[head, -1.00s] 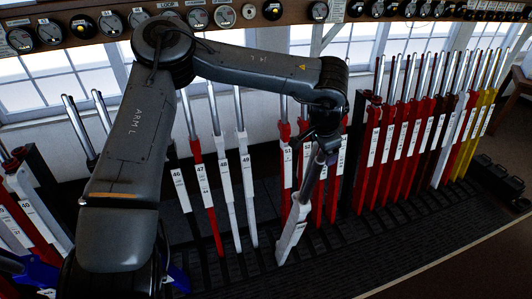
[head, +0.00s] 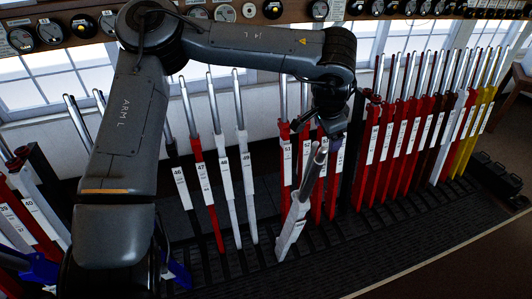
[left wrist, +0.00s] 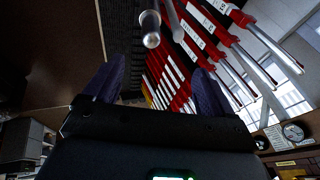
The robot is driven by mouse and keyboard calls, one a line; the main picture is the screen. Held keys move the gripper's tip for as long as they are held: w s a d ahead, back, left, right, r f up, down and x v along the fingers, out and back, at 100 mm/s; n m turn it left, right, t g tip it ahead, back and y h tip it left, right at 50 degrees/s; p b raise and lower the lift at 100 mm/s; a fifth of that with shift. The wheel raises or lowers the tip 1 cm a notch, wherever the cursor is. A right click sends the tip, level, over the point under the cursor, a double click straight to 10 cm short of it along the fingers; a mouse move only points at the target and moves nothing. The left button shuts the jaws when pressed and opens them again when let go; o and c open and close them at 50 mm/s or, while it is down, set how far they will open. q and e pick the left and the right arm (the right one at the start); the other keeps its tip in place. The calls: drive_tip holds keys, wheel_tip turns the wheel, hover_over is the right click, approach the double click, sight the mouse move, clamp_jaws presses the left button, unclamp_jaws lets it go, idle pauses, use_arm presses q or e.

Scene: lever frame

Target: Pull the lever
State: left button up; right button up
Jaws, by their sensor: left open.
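A white lever (head: 293,228) with a bare metal handle (head: 314,168) leans forward out of the row, tilted toward the front. In the left wrist view a metal handle with a round end (left wrist: 151,30) shows beyond the fingertips, near the middle of the gap. My left gripper (head: 322,128) is just above the top of the white lever's handle. Its two purple fingers are apart with nothing between them in the left wrist view (left wrist: 157,78). The lever's number plate is too small to read surely. My right gripper is not in view.
Red levers (head: 392,140) stand upright close behind and to the right, with yellow ones (head: 483,125) at the far right. Several levers numbered in the forties (head: 222,170) stand to the left. Dark floor in front of the row (head: 370,255) is clear.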

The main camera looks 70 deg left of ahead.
use_arm(q)
drive_tip(key=v, duration=0.8)
drive_tip(key=w+d+f+m+t+h+b, duration=0.1)
drive_tip(key=w+d+f+m+t+h, duration=0.2)
drive_tip(key=f, duration=0.6)
drive_tip(key=w+d+f+m+t+h+b, duration=0.1)
drive_tip(key=w+f+m+t+h+b, duration=0.25)
drive_tip(key=f, duration=0.55)
wheel_tip(320, 180, down, 8)
drive_tip(key=s+d+n+t+y+p, duration=0.1)
drive_tip(key=s+d+n+y+p, duration=0.1)
drive_tip(key=y, duration=0.1)
drive_tip(key=s+d+f+n+g+y+p, duration=0.1)
drive_tip(key=s+d+f, duration=0.3)
drive_tip(key=s+f, duration=0.2)
drive_tip(key=s+d+f+n+g+y, duration=0.1)
drive_tip(key=s+d+f+g, duration=0.1)
drive_tip(key=s+d+f, duration=0.35)
drive_tip(key=s+d+f+g+h+p, duration=0.1)
drive_tip(key=s+d+f+g+h, duration=0.1)
drive_tip(key=s+d, duration=0.8)
drive_tip(key=shift+s+d+f+n+g, duration=0.3)
drive_tip(key=shift+s+f+n+g, duration=0.25)
drive_tip(key=shift+s+g, duration=0.65)
drive_tip(key=shift+w+f+h, duration=0.1)
drive_tip(key=shift+h, duration=0.15)
